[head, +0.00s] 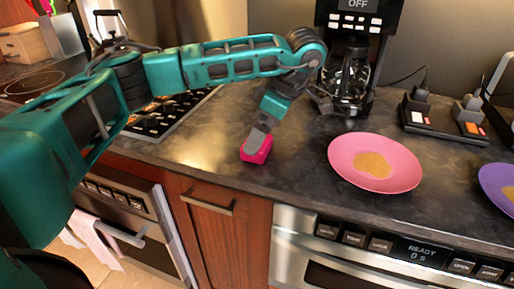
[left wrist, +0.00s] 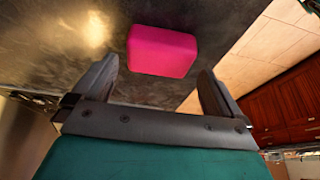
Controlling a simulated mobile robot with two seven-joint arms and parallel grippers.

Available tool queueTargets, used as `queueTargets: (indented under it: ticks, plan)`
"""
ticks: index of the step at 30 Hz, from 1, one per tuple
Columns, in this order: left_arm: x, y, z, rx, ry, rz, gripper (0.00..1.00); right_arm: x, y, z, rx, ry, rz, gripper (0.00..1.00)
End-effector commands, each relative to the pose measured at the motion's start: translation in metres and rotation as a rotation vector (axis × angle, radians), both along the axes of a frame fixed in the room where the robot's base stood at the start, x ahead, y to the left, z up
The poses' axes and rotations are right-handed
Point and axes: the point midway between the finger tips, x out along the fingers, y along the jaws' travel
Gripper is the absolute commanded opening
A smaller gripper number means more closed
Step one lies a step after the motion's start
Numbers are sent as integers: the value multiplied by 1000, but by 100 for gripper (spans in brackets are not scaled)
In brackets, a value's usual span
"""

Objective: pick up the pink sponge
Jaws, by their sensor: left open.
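The pink sponge (head: 257,150) lies on the dark countertop near its front edge, left of the pink plate. My left gripper (head: 262,134) comes down over it from above in the head view and hides part of its top. In the left wrist view the sponge (left wrist: 162,51) is just beyond the fingertips, lined up with the gap between them. The left gripper (left wrist: 158,85) is open, with its two fingers spread apart and nothing between them. My right gripper is not in view.
A pink plate (head: 355,165) with a flat tan item stands right of the sponge. A purple plate (head: 492,185) is at the right edge. A coffee maker (head: 350,60) stands behind. A stove top (head: 155,118) lies left. The microwave drawer (head: 350,272) is below the counter.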

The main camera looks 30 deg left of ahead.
Motion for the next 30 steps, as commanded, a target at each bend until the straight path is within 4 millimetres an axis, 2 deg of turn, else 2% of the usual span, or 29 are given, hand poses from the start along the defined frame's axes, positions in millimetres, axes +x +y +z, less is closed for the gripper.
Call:
queueTargets:
  ticks: [3, 6, 14, 26, 30]
  plan:
    - [-1, 7, -20, -1, 4, 1, 100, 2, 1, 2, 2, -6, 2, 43]
    - [-2, 11, -31, 0, 3, 0, 100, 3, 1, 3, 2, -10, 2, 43]
    - [-2, 12, -34, -1, 0, -1, 99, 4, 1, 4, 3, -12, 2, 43]
    - [-2, 12, -34, -1, 0, -1, 61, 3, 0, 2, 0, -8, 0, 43]
    - [-2, 12, -34, -1, 0, -1, 60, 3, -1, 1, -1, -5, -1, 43]
